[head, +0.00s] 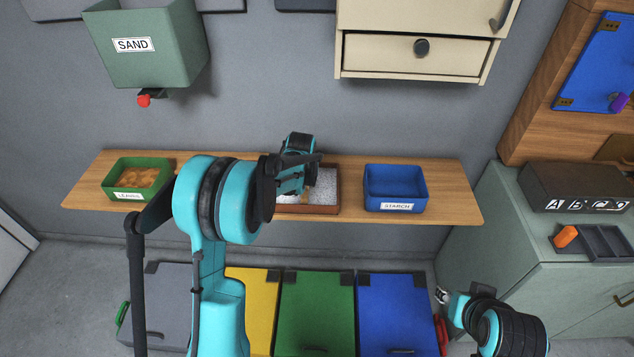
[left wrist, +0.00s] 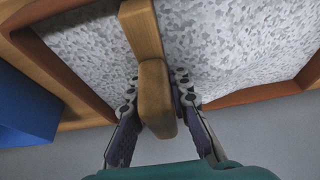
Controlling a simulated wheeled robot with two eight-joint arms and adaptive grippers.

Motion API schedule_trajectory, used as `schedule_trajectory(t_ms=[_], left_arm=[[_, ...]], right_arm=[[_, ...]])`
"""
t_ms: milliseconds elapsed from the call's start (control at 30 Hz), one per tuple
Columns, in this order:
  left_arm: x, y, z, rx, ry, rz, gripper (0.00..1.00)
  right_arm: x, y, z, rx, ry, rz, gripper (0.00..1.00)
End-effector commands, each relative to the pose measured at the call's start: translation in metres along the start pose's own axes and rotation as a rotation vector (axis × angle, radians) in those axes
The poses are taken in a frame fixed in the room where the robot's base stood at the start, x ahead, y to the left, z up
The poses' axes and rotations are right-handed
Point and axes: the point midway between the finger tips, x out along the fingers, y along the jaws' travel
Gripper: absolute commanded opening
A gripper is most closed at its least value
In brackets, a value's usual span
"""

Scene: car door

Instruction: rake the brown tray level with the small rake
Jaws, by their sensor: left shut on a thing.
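The brown tray (head: 322,208) sits on the wooden shelf, filled with grey-white speckled grains. In the left wrist view its brown rim (left wrist: 270,94) frames the grains (left wrist: 230,45). My left gripper (head: 304,190) is over the tray, shut on the wooden handle of the small rake (left wrist: 155,85). The arm covers the tray's left part in the head view. My right gripper (head: 446,296) is low at the lower right, away from the shelf; its fingers are too small to judge.
A green bin (head: 110,186) with brown contents stands left on the shelf (head: 455,196). A blue STARCH bin (head: 396,187) stands just right of the tray. A SAND hopper (head: 150,50) and a cream drawer cabinet (head: 415,58) hang above. Coloured bins stand below.

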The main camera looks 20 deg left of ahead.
Motion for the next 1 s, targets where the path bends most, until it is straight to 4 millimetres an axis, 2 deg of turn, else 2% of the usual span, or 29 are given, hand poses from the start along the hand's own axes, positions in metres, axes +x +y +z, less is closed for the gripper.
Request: schedule_trajectory(t_ms=[1000], left_arm=[[0.0, -0.13, 0.0, -0.003, 0.001, -0.001, 0.0]], right_arm=[[-0.002, 0.0, -0.001, 0.0, 0.0, 0.0, 0.4]])
